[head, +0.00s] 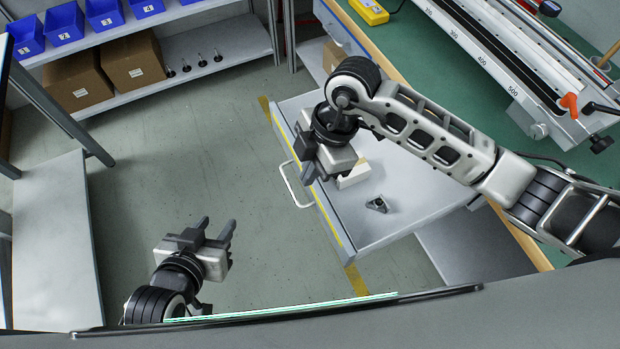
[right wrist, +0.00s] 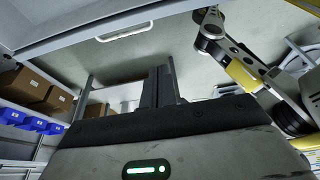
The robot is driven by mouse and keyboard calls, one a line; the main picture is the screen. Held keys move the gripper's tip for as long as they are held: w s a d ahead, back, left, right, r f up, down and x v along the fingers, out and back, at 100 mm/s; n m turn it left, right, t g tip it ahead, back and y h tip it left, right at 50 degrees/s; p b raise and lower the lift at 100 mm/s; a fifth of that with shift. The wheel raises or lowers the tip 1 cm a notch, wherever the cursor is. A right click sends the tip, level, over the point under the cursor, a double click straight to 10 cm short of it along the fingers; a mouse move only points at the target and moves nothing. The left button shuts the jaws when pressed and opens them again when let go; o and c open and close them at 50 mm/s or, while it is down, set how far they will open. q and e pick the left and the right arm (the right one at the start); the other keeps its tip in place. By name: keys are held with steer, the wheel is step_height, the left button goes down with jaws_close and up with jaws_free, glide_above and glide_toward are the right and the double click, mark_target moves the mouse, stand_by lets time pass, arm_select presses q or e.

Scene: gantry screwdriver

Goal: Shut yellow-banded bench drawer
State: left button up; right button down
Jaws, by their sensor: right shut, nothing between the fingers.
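The yellow-banded drawer (head: 385,225) stands pulled out from the green-topped bench. A yellow stripe runs along its front, and its white handle (head: 291,186) faces left. The handle also shows in the right wrist view (right wrist: 125,33). My right gripper (head: 304,152) is shut and empty, at the drawer's front edge near the handle. I cannot tell whether it touches the front. Its closed fingers show in the right wrist view (right wrist: 160,86). My left gripper (head: 216,227) is open and empty, left of the drawer over the floor.
A white block (head: 353,175) and a small dark-and-grey part (head: 378,204) lie in the drawer. A shelf (head: 215,57) with brown boxes and blue bins stands at the back left. A grey table (head: 55,240) is at far left. Floor in front of the drawer is clear.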

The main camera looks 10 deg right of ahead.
mark_target(315, 191)
steer(key=f, duration=0.8)
steer(key=shift+d+f, duration=0.2)
steer(key=shift+d, duration=0.25)
steer(key=shift+w+d, duration=0.1)
